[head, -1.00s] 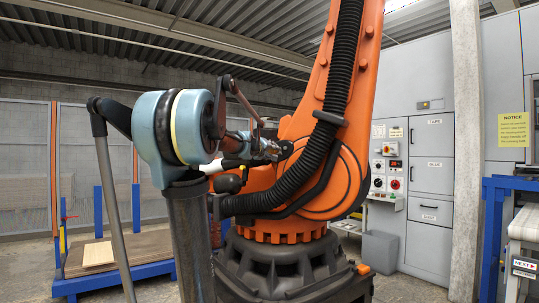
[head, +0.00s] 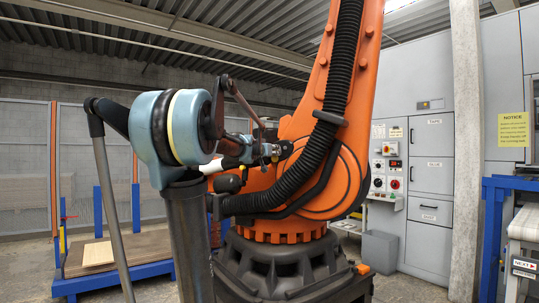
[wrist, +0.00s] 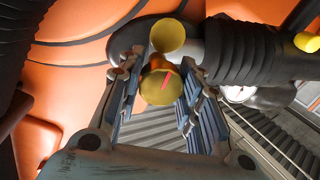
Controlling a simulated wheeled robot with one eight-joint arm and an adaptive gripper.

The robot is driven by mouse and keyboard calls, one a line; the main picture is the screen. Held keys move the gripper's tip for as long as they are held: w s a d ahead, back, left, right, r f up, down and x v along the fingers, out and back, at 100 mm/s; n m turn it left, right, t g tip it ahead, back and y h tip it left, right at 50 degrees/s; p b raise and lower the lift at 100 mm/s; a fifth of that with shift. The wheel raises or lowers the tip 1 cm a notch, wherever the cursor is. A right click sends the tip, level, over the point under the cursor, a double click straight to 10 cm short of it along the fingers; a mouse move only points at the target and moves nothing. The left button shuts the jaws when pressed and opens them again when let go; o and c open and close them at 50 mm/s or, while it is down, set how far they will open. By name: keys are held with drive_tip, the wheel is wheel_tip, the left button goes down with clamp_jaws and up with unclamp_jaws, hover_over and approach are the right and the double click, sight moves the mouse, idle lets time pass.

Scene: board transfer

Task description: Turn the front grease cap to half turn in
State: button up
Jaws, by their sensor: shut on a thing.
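In the wrist view the front grease cap (wrist: 152,95) is a round yellow-olive knob with a red line on its face, slanting up to the right. My gripper (wrist: 160,92) is closed around it, one ribbed blue-grey finger on each side. A second yellow round cap (wrist: 168,37) shows just above, outside the grip, by a dark fitting. In the head view my gripper (head: 277,151) reaches the lower joint of the big orange arm (head: 338,170); the held cap is too small and covered there to make out.
A thick black ribbed hose (head: 318,150) runs down the orange arm close to my gripper; ribbed dark sleeving (wrist: 243,50) also fills the wrist view's upper right. A grey control cabinet (head: 432,160) and a concrete post (head: 465,150) stand to the right.

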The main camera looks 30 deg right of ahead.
drive_tip(key=shift+w+a+m, duration=0.1)
drive_tip(key=shift+w+m, duration=0.1)
drive_tip(key=shift+m, duration=0.1)
idle(0.4)
drive_tip(key=o, duration=1.1)
drive_tip(key=shift+s, duration=0.1)
drive_tip(key=v, duration=1.1)
drive_tip(key=shift+s+a, duration=0.15)
drive_tip(key=shift+a, duration=0.25)
